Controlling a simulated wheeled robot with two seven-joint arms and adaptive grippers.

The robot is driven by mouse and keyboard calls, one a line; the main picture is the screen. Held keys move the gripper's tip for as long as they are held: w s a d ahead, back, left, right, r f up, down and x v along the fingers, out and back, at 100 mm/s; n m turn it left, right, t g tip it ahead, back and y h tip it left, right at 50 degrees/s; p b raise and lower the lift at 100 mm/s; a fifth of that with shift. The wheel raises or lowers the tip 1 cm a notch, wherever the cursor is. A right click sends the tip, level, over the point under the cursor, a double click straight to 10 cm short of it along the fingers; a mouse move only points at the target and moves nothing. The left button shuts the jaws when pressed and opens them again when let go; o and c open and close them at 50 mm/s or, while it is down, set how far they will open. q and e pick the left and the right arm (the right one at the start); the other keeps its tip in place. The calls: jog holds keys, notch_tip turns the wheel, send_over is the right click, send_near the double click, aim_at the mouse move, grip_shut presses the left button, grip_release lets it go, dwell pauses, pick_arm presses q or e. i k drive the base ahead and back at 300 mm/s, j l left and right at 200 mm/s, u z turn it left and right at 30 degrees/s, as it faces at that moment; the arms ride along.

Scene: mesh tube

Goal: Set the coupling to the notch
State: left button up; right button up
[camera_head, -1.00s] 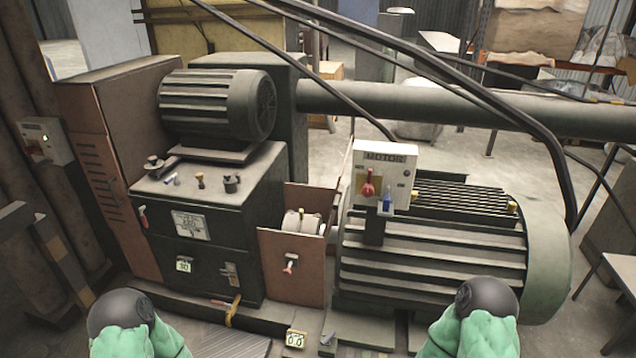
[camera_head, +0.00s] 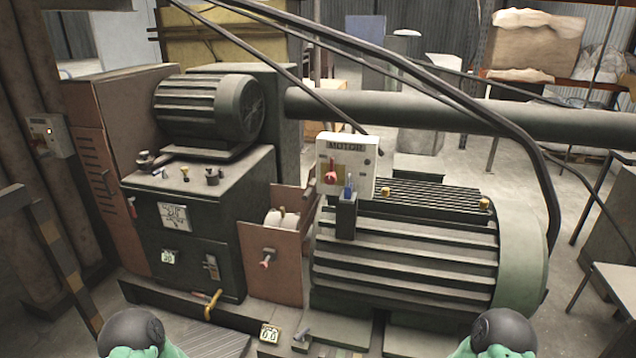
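A pale round drum (camera_head: 282,218), which looks like the coupling, sits in a gap between the dark gearbox (camera_head: 190,225) and the big green ribbed motor (camera_head: 410,245). I cannot make out a notch at this size. A white box (camera_head: 346,160) marked MOTOR carries a red lever (camera_head: 331,173) and a blue-tipped switch (camera_head: 348,190). Only dark and green parts of my two arms show at the bottom edge. Neither gripper is in view.
A yellow handle (camera_head: 212,303) and a small number plate (camera_head: 269,332) sit low in front. A switch box (camera_head: 49,134) is on the left. Black cables (camera_head: 470,105) and a thick pipe (camera_head: 400,108) cross above the motor. A grey table (camera_head: 615,290) stands at the right.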

aim_at(276, 217)
jog(key=i+j+z, duration=0.15)
jog(key=z, duration=0.3)
jog(key=i+j+z, duration=0.1)
jog(key=j+z, duration=0.3)
jog(key=i+j+z, duration=0.1)
jog(key=j+z, duration=0.2)
jog(key=z, duration=0.15)
